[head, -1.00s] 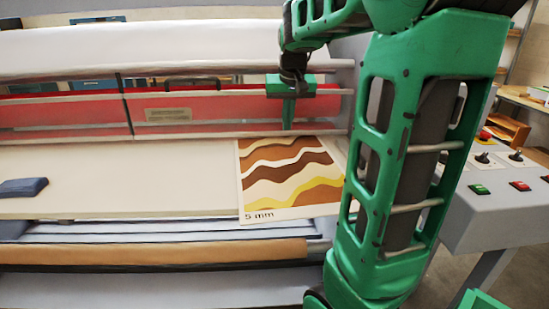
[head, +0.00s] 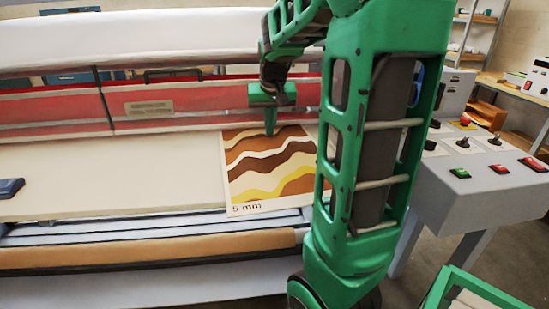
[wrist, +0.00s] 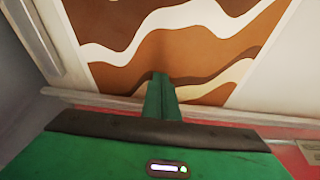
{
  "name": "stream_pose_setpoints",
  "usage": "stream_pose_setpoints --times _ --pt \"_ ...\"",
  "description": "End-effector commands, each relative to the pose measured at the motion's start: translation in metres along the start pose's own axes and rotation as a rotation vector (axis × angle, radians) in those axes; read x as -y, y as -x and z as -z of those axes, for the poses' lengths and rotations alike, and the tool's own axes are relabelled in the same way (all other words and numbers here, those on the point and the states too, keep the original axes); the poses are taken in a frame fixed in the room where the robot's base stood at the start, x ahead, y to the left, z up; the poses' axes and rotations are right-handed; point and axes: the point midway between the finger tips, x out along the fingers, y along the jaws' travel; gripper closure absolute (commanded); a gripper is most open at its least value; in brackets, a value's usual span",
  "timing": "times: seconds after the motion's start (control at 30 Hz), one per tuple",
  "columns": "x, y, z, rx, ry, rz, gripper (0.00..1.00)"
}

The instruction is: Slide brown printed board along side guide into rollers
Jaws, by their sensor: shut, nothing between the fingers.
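The brown printed board (head: 268,165), with wavy brown, cream and yellow bands and "5 mm" on its near edge, lies flat on the pale feed table (head: 110,180). My arm hides its right edge in the head view. My gripper (head: 271,133) is shut and empty, pointing down over the far part of the board. In the wrist view the closed fingers (wrist: 160,78) overlap the board (wrist: 190,40) near its roller-side edge; I cannot tell whether they touch it. The side guide (wrist: 38,35) is a pale rail beside the board there.
A dark blue block (head: 11,187) sits at the left of the table. A control console (head: 485,180) with buttons and knobs stands at right. A tan roll (head: 130,252) runs below the table's front.

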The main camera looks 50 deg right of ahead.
Motion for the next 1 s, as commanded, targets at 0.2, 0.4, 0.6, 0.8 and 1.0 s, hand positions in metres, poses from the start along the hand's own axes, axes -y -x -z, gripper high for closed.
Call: stream_pose_setpoints --times 0.2,0.4,0.6,0.8,1.0 --pt "0.0001 -0.0006 -0.0003 0.001 0.000 0.000 1.00" --pt "0.0002 -0.0052 -0.0022 0.002 0.001 0.000 1.00" --pt "0.0003 -0.0086 -0.0029 0.000 0.001 0.000 1.00" --pt "0.0007 -0.0087 -0.0031 0.001 0.001 0.000 1.00" --pt "0.0013 -0.0099 -0.0037 0.001 0.002 0.000 1.00"
